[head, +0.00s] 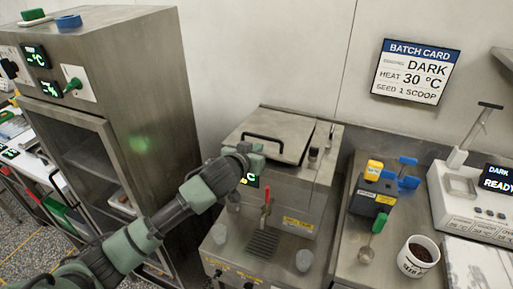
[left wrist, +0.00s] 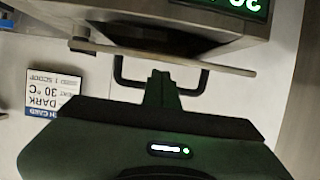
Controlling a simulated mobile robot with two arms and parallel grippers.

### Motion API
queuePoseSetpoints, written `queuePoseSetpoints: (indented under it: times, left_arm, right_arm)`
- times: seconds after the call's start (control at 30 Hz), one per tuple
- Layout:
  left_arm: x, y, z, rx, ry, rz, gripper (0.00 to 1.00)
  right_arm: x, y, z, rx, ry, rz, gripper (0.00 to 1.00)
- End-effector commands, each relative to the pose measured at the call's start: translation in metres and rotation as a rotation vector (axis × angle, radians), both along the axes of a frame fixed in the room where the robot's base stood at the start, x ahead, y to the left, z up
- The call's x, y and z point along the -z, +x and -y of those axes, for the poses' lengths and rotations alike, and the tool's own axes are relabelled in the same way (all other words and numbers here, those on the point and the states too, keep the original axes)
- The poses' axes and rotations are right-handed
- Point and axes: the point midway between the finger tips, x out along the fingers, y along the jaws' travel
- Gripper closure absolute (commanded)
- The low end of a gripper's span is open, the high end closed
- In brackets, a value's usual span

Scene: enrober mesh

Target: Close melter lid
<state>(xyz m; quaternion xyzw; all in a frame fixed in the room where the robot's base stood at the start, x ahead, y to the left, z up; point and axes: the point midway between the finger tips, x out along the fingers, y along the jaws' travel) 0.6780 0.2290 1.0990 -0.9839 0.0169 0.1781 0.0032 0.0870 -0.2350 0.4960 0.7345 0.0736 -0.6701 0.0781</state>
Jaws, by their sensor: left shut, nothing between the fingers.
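The melter (head: 300,190) is a steel box with a red-handled tap, in the middle of the head view. Contact cannot be told.
A tall steel cabinet (head: 150,120) stands close on the left of my arm. Right of the melter are a yellow-topped dark block (head: 372,195), a green-knobbed scoop (head: 378,225), a white cup (head: 418,257) and a white scale-like device (head: 470,205). A batch card (head: 415,71) hangs behind.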

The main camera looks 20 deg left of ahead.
Motion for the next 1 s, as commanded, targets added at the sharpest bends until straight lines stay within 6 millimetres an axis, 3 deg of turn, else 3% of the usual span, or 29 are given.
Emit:
queuePoseSetpoints:
  times: [0.47, 0.8, 1.0]
  left_arm:
    - [0.008, -0.001, 0.0, 0.0, 0.0, 0.001, 1.0]
    - [0.05, -0.006, 0.001, 0.0, -0.008, 0.09, 1.0]
    - [0.06, -0.007, 0.0, 0.0, -0.006, 0.134, 1.0]
  right_arm:
    - [0.0, 0.0, 0.0, 0.0, 0.0, 0.001, 1.0]
    - [0.052, 0.0, 0.0, 0.0, 0.001, 0.001, 1.0]
    - [0.068, 0.0, 0.0, 0.0, 0.001, 0.001, 1.0]
